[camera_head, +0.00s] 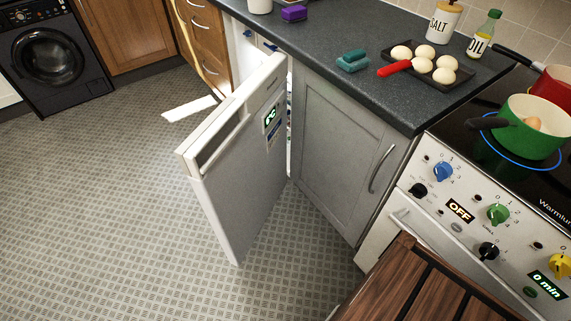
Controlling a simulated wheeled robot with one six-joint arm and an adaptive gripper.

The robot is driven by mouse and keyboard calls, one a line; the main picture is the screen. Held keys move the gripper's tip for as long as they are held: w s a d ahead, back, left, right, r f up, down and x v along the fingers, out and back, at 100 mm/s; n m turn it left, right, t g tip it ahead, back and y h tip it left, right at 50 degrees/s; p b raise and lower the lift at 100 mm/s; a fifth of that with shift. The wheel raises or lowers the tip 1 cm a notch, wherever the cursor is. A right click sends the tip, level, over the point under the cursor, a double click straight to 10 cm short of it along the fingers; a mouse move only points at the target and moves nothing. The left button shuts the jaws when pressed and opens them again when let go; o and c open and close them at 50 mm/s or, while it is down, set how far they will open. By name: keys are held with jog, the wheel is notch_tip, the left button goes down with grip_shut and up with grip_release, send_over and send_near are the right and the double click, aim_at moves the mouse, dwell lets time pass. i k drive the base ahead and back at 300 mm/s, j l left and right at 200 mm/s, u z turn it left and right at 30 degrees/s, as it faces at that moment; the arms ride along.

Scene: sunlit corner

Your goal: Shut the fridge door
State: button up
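The fridge door (245,165) is a light grey panel with a small green display near its upper right. It stands wide open, swung out over the floor from under the counter. Its hinge side is next to the grey cupboard, and its free edge points to the lower left. A narrow part of the white fridge interior (240,45) shows behind the door; the rest is hidden by the door and counter. My gripper is not in view.
The floor (90,210) left of the door is clear. A grey cupboard (340,150) and a stove (480,215) stand to the right. A wooden slatted surface (425,290) is at the bottom. Wooden drawers (205,40) and a black washing machine (50,60) are behind.

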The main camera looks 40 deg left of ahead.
aim_at(234, 163)
jog(key=u, duration=1.95)
jog(key=j+u, duration=0.6)
